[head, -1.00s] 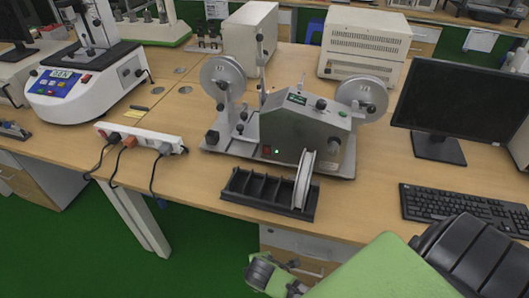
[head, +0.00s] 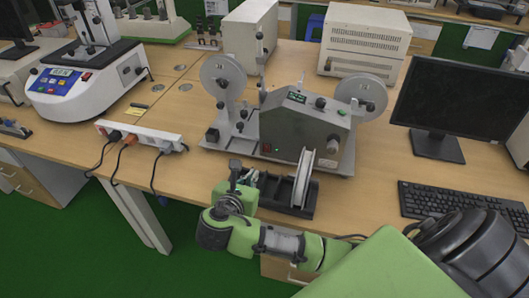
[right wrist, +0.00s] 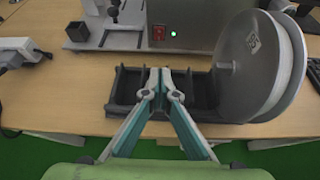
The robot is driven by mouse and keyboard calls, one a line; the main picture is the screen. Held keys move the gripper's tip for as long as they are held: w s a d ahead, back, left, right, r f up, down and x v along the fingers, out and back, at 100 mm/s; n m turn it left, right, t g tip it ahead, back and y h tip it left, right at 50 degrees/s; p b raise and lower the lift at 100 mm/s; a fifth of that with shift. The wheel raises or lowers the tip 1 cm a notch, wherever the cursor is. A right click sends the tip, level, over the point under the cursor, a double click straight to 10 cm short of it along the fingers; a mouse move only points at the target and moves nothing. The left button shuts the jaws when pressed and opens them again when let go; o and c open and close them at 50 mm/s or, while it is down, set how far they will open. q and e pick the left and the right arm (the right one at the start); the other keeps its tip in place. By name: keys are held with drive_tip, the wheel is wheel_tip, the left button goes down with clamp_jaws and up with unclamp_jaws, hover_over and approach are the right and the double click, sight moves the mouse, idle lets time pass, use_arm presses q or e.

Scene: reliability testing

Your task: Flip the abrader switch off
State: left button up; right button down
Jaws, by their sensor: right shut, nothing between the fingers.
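The abrader (head: 305,122) is a grey metal machine with a reel on each side, standing on the wooden table. Its small red switch (head: 267,149) is low on the front panel, and also shows in the right wrist view (right wrist: 158,33). A lit green light (right wrist: 174,34) is just right of the switch. My right gripper (head: 250,177) is in front of the machine. In the right wrist view the gripper (right wrist: 160,71) is shut and empty, its tips over the black rack, below the switch in the picture and apart from it. My left gripper is out of view.
The black slotted rack (head: 305,207) stands at the table's front edge with a white-rimmed disc (right wrist: 262,65) upright at its right end. A power strip (head: 140,136) with cables lies to the left. A monitor (head: 455,100) and keyboard (head: 460,205) are to the right.

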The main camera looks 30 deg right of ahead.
drive_tip(key=shift+w+d+r+h, duration=0.1)
drive_tip(key=shift+w+r+h, duration=0.05)
drive_tip(key=shift+r+h, duration=0.15)
drive_tip(key=shift+f, duration=0.1)
approach(267, 148)
drive_tip(key=d+f, duration=0.1)
drive_tip(key=w+d+f, duration=0.1)
drive_tip(key=f, duration=0.1)
drive_tip(key=shift+w+f, duration=0.1)
drive_tip(key=shift+f, duration=0.1)
drive_tip(key=shift+w+d+r, duration=0.25)
drive_tip(key=shift+w+d, duration=0.5)
drive_tip(key=shift+d, duration=0.05)
drive_tip(key=shift+w+d+p, duration=0.3)
drive_tip(key=shift+w+d, duration=0.1)
drive_tip(key=shift+d, duration=0.1)
drive_tip(key=shift+r, duration=0.1)
